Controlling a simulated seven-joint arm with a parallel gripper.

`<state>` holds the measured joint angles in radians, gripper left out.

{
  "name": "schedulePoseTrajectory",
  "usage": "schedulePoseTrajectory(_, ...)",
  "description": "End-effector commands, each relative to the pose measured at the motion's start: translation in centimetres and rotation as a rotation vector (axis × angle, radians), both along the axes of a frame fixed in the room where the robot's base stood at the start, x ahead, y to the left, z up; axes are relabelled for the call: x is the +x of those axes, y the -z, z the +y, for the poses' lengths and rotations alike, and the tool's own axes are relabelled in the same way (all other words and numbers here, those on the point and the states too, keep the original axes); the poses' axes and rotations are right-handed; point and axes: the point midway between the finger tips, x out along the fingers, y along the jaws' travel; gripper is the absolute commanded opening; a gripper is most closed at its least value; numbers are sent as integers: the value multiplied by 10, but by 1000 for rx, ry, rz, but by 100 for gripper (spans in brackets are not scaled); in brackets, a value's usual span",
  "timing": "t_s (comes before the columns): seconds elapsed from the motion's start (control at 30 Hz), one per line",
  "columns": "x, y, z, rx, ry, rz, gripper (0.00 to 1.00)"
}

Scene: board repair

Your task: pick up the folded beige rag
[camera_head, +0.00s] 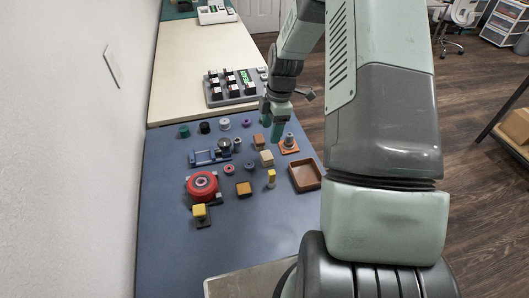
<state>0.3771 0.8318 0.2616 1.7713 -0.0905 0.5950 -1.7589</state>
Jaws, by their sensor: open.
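A small beige block-like thing (266,158), which looks like the folded rag, lies on the blue mat (255,240) right of the middle of the group of parts. It is small in the view, so its folds cannot be made out. My gripper (271,128) hangs above the mat, a little behind the beige thing in the picture, with its two green fingers apart. Nothing shows between the fingers. The gripper appears apart from the beige thing.
A brown block (258,140) sits just behind the beige thing. An orange plate with a metal part (289,145) and a brown tray (305,177) are to the right. A yellow piece (271,178) stands in front. A red round part (202,186) is left. The mat's front is clear.

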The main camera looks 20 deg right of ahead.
Motion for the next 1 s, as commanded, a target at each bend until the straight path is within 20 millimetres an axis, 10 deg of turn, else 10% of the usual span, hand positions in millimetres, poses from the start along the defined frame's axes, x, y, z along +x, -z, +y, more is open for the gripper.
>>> schedulePoseTrajectory(1.0,-4,110,13,3,-8,0,64)
